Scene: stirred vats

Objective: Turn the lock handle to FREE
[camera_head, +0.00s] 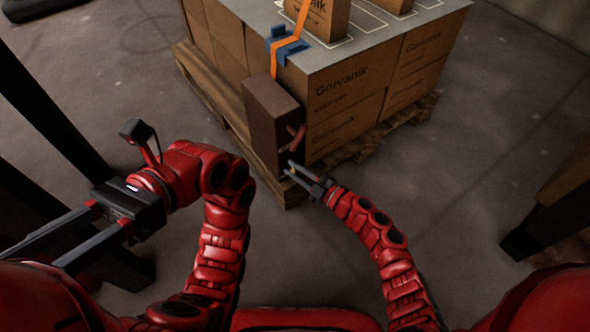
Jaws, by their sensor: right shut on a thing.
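A dark brown box-shaped housing (270,120) stands at the near corner of a stack of cartons. A small red lock handle (297,137) sticks out from its right-hand face. My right gripper (290,170) is at the lower part of that face, just below the visible red part, and is shut on the handle; its fingers hide the exact contact. No FREE marking can be read at this size. My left gripper (35,258) is at the left, far from the housing, pointing to the lower left, with its two fingers spread and nothing between them.
Cartons marked Gorvanik (345,85) stand on a wooden pallet (352,153) under a grey top sheet (395,36). An orange strap (299,22) with a blue corner piece (287,47) runs over the edge. Dark posts stand at the left.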

